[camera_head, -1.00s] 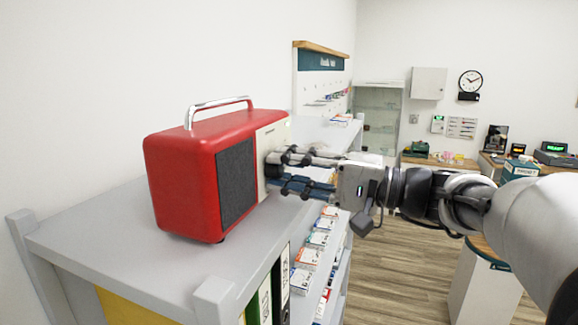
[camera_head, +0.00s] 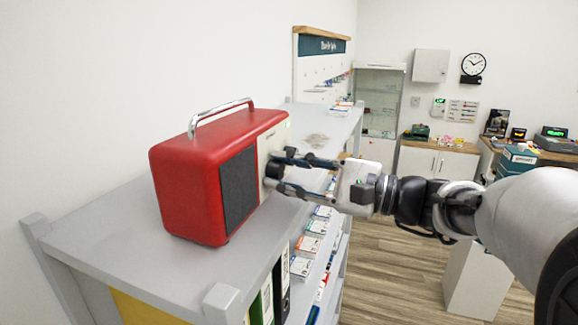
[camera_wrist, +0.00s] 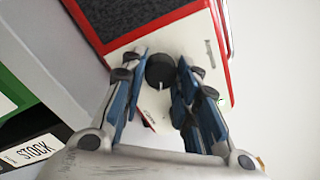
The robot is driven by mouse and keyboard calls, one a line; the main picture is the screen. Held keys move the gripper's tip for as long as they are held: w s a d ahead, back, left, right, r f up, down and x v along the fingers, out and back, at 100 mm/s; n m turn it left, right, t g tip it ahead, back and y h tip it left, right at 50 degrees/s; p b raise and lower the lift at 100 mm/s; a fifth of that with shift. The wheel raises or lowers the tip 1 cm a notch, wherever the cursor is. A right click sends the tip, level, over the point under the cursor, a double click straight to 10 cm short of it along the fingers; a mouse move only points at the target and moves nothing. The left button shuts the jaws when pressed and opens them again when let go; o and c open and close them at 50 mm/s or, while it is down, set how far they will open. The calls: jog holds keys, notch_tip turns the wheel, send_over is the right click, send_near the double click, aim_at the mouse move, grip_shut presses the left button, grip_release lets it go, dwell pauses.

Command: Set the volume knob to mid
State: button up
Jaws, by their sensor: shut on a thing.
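The red radio (camera_head: 185,190) has a dark grille (camera_head: 239,188) and a cream front panel (camera_head: 266,140). It stands upright on the grey shelf top. Its black round volume knob (camera_wrist: 160,70) is on the cream panel, with a pale mark at its lower edge in the wrist view. My gripper (camera_wrist: 161,73) has one finger on each side of the knob and is shut on it. In the head view my gripper (camera_head: 275,170) reaches the panel from the right, and the fingers largely hide the knob. I see no readable scale around it.
The radio has a metal carry handle (camera_head: 220,113) on top. The grey shelf (camera_head: 95,235) holds binders (camera_head: 268,300) and small boxes (camera_head: 312,246) below its top. A wall lies close behind the radio. The shelf top beyond it is mostly clear.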

dwell(0.4)
jog(key=o, duration=1.1)
jog(key=shift+c, duration=0.2)
jog(key=v, duration=1.2)
jog(key=shift+s+a+f, duration=0.1)
jog(key=shift+s, duration=0.05)
